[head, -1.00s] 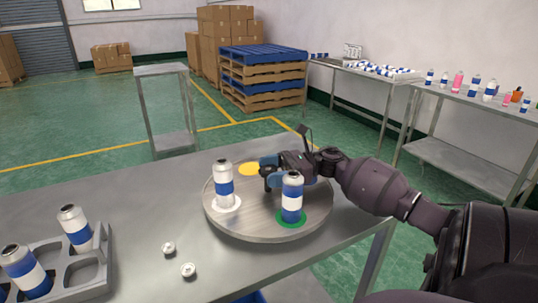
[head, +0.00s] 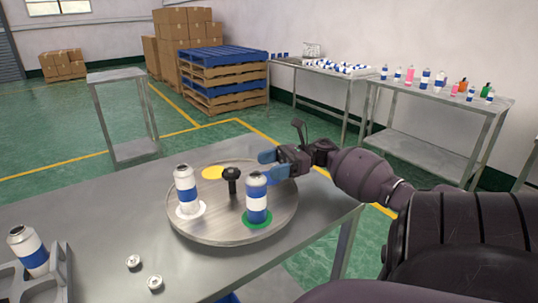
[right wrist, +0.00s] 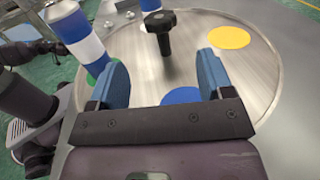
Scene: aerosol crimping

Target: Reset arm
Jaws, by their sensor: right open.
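My right gripper (head: 268,166) is open and empty at the right rear edge of the round turntable (head: 215,236). In the right wrist view its two blue fingers (right wrist: 163,78) are spread, with a blue spot (right wrist: 182,96) between them. A black knob (head: 231,178) stands at the turntable's middle, clear of the fingers. One blue-and-white can (head: 186,190) stands upright on a white spot; another can (head: 257,198) stands on a green spot, near the gripper. A yellow spot (head: 213,172) is bare. My left gripper is out of view.
The turntable sits on a metal table (head: 110,222). Two small caps (head: 133,262) lie at its front. A grey rack (head: 60,262) at left holds a can (head: 29,248). Side tables (head: 440,93) with bottles, blue pallets (head: 222,57) and boxes stand beyond.

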